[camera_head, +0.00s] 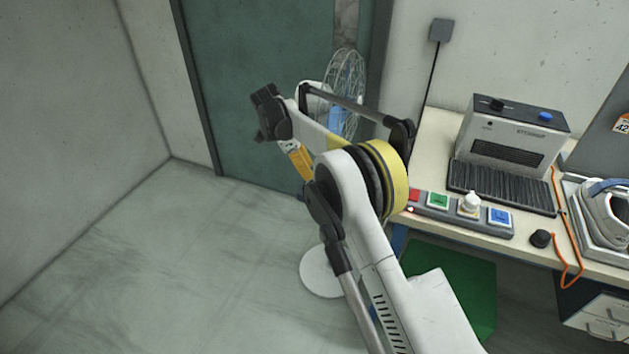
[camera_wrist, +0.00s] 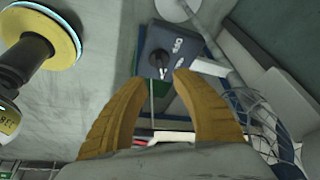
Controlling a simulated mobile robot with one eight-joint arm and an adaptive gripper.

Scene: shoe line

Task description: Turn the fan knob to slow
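The fan knob (camera_wrist: 158,58) is a small black knob on a dark blue-grey box (camera_wrist: 160,36) in the wrist view. The fan's wire cage (camera_head: 346,80) stands behind my arm in the head view, and part of the cage (camera_wrist: 268,130) shows at the lower right of the wrist view. My gripper (camera_wrist: 161,79) is open, its two orange fingers apart. The knob shows just beyond the gap between the fingertips; I see no contact. My arm hides the knob in the head view.
The fan's white round base (camera_head: 318,275) is on the floor. A workbench (camera_head: 440,155) at the right holds a grey machine (camera_head: 500,145), a button panel (camera_head: 455,217) and a shoe (camera_head: 608,215). The floor at the left is clear.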

